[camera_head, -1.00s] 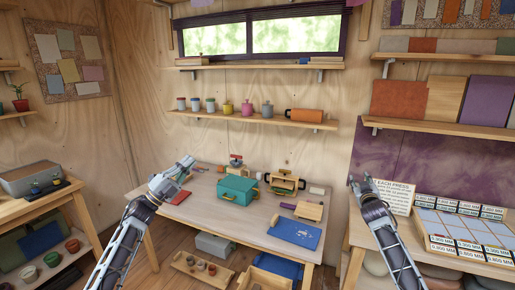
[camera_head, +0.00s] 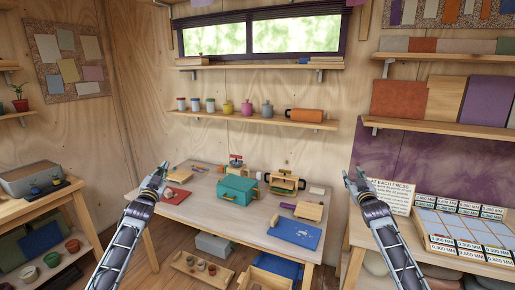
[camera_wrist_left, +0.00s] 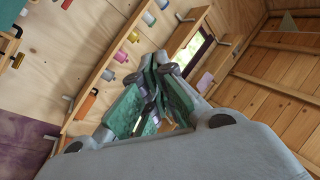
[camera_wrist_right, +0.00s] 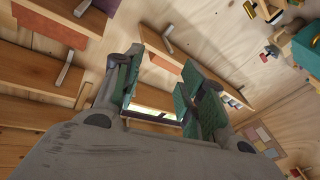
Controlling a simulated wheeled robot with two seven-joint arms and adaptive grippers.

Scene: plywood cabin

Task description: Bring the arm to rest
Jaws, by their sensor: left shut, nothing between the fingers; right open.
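My left gripper (camera_head: 164,168) is raised at the left edge of the middle table in the head view. Its fingers are closed together with nothing between them, as the left wrist view (camera_wrist_left: 160,85) shows. My right gripper (camera_head: 355,175) is raised in front of the wall, between the middle table and the right-hand bench. Its fingers are apart and empty in the right wrist view (camera_wrist_right: 160,90). Both forearms reach up from the bottom of the head view. Neither gripper holds anything.
The middle table (camera_head: 240,220) carries a teal box (camera_head: 237,190), a blue mat (camera_head: 294,233) and a small wooden press (camera_head: 286,182). A sample tray (camera_head: 430,238) stands on the right bench. A side table (camera_head: 45,199) stands at left. Shelves line the wall.

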